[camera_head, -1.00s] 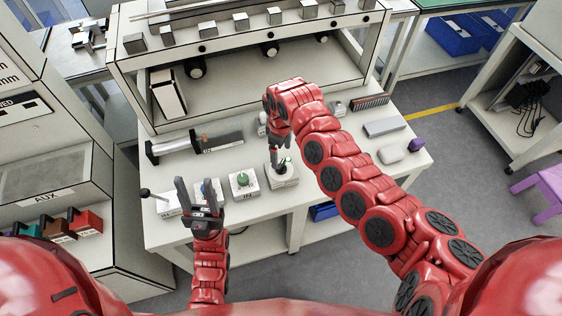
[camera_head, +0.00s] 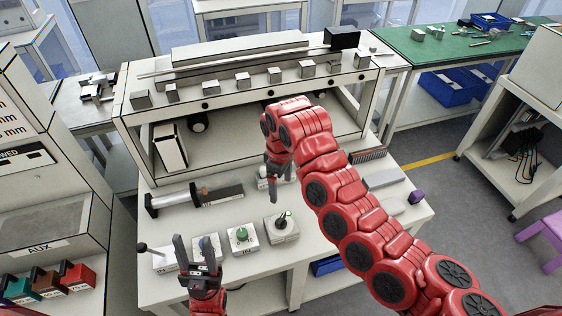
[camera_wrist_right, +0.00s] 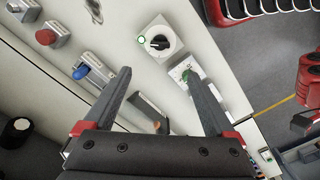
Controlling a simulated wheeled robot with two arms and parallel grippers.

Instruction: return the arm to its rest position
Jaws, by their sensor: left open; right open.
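My right arm (camera_head: 345,200) comes in from the lower right and bends over the white table. Its gripper (camera_head: 273,178) points down above the table, behind the box with the black knob (camera_head: 282,228).
A white shelf (camera_head: 255,95) rises at the back, close to the right arm.

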